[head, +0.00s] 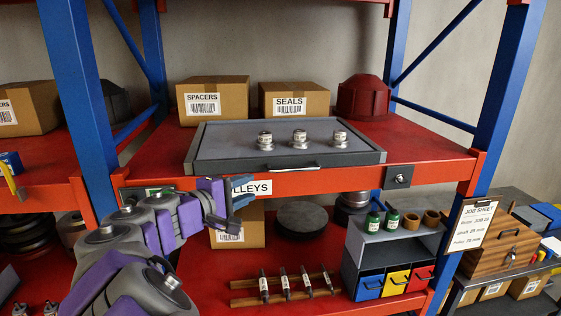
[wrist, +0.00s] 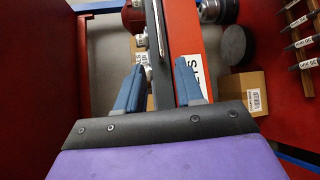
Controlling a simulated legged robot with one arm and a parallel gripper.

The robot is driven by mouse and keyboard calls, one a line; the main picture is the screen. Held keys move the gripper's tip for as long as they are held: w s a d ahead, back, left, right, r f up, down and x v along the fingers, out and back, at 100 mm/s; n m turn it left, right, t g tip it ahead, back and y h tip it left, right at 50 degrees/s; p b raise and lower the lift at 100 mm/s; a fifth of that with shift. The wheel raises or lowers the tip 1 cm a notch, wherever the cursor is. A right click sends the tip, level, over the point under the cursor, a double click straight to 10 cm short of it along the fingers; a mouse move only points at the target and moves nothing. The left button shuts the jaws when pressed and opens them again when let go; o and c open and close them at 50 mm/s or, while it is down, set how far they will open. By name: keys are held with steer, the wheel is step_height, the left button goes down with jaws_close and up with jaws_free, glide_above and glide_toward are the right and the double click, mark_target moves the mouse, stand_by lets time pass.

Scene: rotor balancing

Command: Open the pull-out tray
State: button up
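The pull-out tray (head: 235,140) is a flat grey tray with a dark front, lying on the red upper shelf. Its bar handle (head: 293,168) is on the front face. Three labelled silver pulleys (head: 299,139) stand on the tray. My gripper (head: 243,210) is in front of the shelf's front beam, left of and below the handle, apart from it. In the wrist view its two blue fingers (wrist: 158,85) are spread with nothing held between them. The tray edge and handle (wrist: 160,28) show beyond the fingertips there.
SPACERS (head: 213,100) and SEALS (head: 294,99) boxes and a dark red housing (head: 363,97) stand behind the tray. Blue posts (head: 507,85) flank the shelf. A lock plate (head: 398,177) is on the beam at right. Below are a shaft rack (head: 285,288) and coloured bins (head: 395,280).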

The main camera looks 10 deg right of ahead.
glide_toward(293, 171)
steer(key=p+x, duration=0.2)
steer(key=x, duration=0.8)
steer(key=shift+w+d, duration=0.25)
steer(key=shift+w+d+p, duration=0.15)
steer(key=shift+d+p, duration=0.15)
steer(key=shift+d, duration=0.1)
steer(key=shift+a, duration=0.55)
steer(key=shift+c, duration=0.4)
steer(key=shift+a+f, duration=0.1)
steer(key=shift+a, duration=0.3)
steer(key=shift+c, duration=1.4)
steer(key=shift+d, duration=0.2)
steer(key=c, duration=0.3)
steer(key=shift+d, duration=0.1)
jaws_close()
